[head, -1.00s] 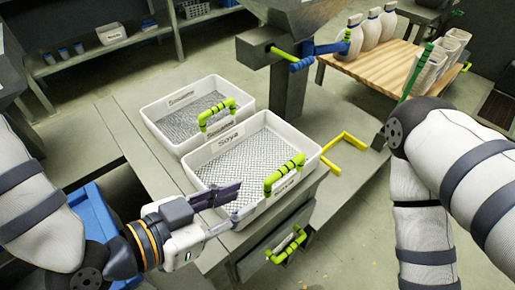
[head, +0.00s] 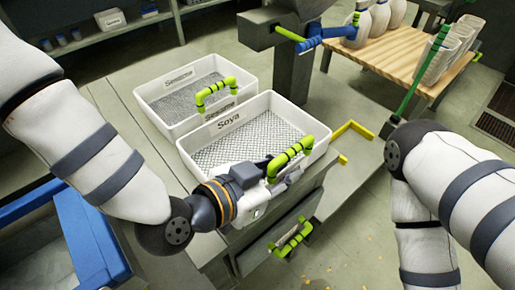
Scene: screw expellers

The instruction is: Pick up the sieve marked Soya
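The sieve marked Soya (head: 231,124) is a white rectangular tray with a wire mesh floor, on the grey stand in the middle of the head view. Its green handle (head: 289,157) is on the near right side. My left gripper (head: 277,173) is at this handle, with a dark finger on the tray's inner side and a paler one by the outer side. The fingers are partly hidden, so I cannot tell whether they grip the handle. My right arm comes in from the right; its gripper is out of view.
A similar white sieve marked Sesame (head: 160,89) sits just behind, with its green handle (head: 216,92) close to the Soya sieve. A drawer with a green handle (head: 290,238) is below. A blue crate (head: 93,235) stands at left. A wooden table (head: 400,60) holds white bottles.

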